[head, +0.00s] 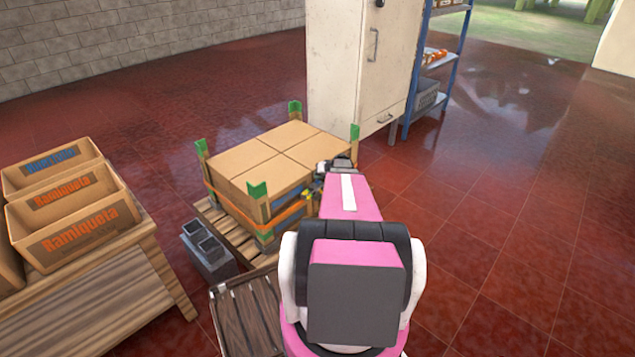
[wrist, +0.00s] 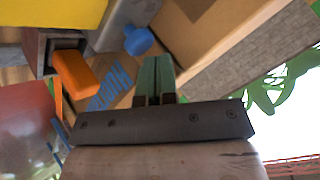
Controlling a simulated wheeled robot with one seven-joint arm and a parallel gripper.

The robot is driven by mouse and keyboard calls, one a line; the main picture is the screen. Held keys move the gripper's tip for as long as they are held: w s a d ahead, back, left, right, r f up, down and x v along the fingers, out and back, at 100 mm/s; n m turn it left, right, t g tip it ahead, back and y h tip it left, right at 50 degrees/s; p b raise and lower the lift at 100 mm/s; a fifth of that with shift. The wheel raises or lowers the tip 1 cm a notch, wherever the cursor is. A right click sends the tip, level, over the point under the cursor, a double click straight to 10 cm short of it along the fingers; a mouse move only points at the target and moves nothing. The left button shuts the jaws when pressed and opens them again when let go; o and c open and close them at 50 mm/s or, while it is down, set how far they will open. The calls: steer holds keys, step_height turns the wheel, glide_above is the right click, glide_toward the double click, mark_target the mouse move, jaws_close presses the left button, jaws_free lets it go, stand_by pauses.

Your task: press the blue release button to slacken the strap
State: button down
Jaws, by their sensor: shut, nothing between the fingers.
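The blue release button (wrist: 138,41) shows in the wrist view as a round knob on a grey housing (wrist: 122,18). My gripper (wrist: 155,62) is shut and empty. Its greenish fingertips appear just right of and below the button in the wrist view; I cannot tell whether they touch it. An orange strap (head: 291,213) runs around the stacked cartons (head: 270,158) in the head view. Whether it is taut is not clear. In the head view my arm hides the fingertips and the button at the cartons' right side.
The cartons stand on a wooden pallet (head: 236,237) with green-capped corner posts (head: 257,190). A wooden table (head: 100,285) with open boxes is at left. Grey blocks (head: 207,250) and a slatted crate (head: 248,315) lie in front. A white cabinet (head: 350,75) stands behind. Floor at right is clear.

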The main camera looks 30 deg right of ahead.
steer(key=shift+f, duration=0.55)
stand_by(0.5)
steer(key=shift+r, duration=0.15)
stand_by(0.3)
steer(key=shift+r, duration=0.85)
steer(key=shift+r, duration=0.1)
steer(key=shift+r, duration=2.4)
